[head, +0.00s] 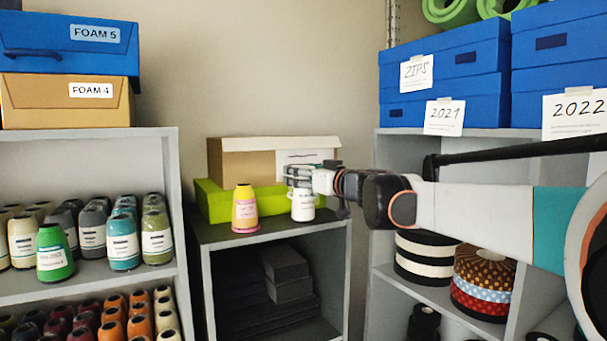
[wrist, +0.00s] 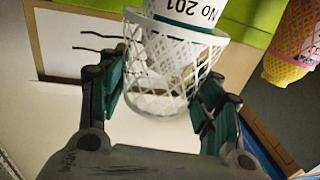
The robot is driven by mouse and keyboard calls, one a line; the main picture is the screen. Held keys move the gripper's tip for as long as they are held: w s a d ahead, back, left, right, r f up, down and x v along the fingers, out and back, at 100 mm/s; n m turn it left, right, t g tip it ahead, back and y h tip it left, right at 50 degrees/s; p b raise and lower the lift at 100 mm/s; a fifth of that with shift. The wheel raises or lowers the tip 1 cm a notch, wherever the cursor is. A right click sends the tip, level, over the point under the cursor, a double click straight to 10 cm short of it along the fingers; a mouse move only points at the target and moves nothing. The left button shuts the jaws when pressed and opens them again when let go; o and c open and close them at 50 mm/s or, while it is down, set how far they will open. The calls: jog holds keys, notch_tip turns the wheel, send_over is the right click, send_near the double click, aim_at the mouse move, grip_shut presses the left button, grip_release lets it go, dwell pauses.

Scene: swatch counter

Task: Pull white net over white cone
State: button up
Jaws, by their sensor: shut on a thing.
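The white cone (head: 303,208) stands upright at the front right of the low cabinet top. In the wrist view the cone (wrist: 195,12) shows its label, upside down, and its narrower end reaches into the white net (wrist: 150,85). The net is an open lattice with a wide rim that circles the cone below its label edge. My gripper (wrist: 165,75) is shut on the net, one dark green finger on each side. In the head view my gripper (head: 303,174) is at the cone's top and hides it; the net is hard to make out there.
A yellow cone in a pink net (head: 245,209) stands close to the left; it also shows in the wrist view (wrist: 293,48). A lime green tray (head: 215,203) and a cardboard box (head: 240,165) lie behind. Shelves flank the cabinet (head: 215,265) on both sides.

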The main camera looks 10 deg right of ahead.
aim_at(312, 195)
jog(key=shift+f+b, duration=1.4)
jog(key=shift+f, duration=0.95)
jog(key=o, duration=0.8)
jog(key=shift+o, duration=0.2)
jog(key=shift+v, duration=3.9)
jog(key=shift+a, duration=0.15)
